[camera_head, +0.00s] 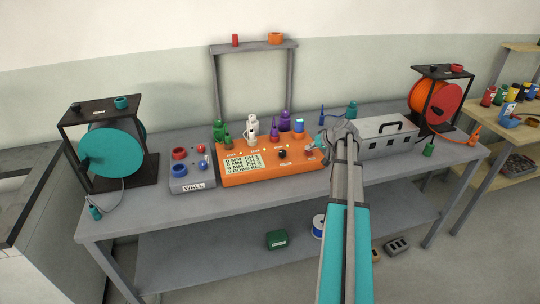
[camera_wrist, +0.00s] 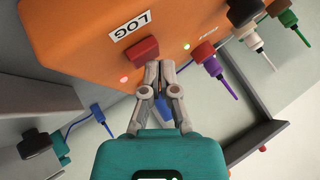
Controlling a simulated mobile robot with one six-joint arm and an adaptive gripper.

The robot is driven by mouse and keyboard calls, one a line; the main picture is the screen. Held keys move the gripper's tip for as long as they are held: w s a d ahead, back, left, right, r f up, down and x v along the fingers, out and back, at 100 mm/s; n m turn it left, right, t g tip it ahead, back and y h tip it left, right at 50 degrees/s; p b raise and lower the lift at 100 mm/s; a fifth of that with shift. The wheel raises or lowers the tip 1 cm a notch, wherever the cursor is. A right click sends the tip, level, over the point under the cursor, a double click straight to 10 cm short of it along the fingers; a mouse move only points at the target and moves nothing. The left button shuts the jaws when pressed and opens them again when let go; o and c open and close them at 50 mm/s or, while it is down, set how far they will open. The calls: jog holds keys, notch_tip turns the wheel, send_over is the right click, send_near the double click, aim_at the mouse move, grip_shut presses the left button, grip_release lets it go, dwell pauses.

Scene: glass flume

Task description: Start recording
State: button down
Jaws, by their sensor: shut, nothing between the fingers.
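An orange instrument box (camera_head: 235,182) with a lit text display (camera_head: 243,164) stands on the grey bench. In the wrist view its orange face (camera_wrist: 80,35) fills the upper left. A white label reading LOG (camera_wrist: 130,26) sits beside a raised red button (camera_wrist: 142,48). In the head view my gripper (camera_head: 322,145) is at the box's right end.
A teal cable reel (camera_head: 112,150) and an orange-red reel (camera_head: 435,100) flank the bench.

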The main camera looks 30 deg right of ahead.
aim_at(309, 152)
jog(key=shift+r+p, duration=0.5)
jog(key=shift+r, duration=0.2)
notch_tip(309, 152, up, 6)
jog(key=p, duration=0.6)
dwell(1.0)
